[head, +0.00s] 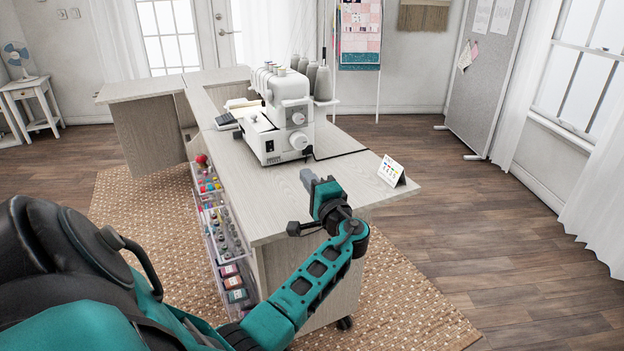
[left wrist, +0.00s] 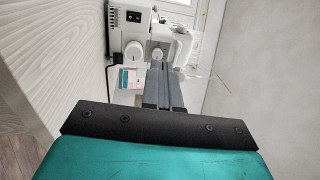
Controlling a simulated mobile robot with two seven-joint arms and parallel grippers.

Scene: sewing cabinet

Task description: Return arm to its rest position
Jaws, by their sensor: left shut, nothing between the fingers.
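My left arm comes in from the left in the head view and reaches to the near end of the sewing cabinet. My left gripper (head: 309,180) is over the cabinet top (head: 350,165), near its front edge, with its fingers together and empty. In the left wrist view the shut gripper (left wrist: 164,75) points towards the white sewing machine (left wrist: 138,35). That sewing machine (head: 282,118) stands on the cabinet behind the gripper, apart from it. My right gripper is in neither view.
A small white card stand (head: 391,171) is on the cabinet's right corner. Clear drawers (head: 222,232) of sewing supplies hang along the cabinet's left side. A woven rug (head: 140,215) lies below. The wooden floor (head: 480,230) at the right is clear. A grey board (head: 483,85) stands at the back right.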

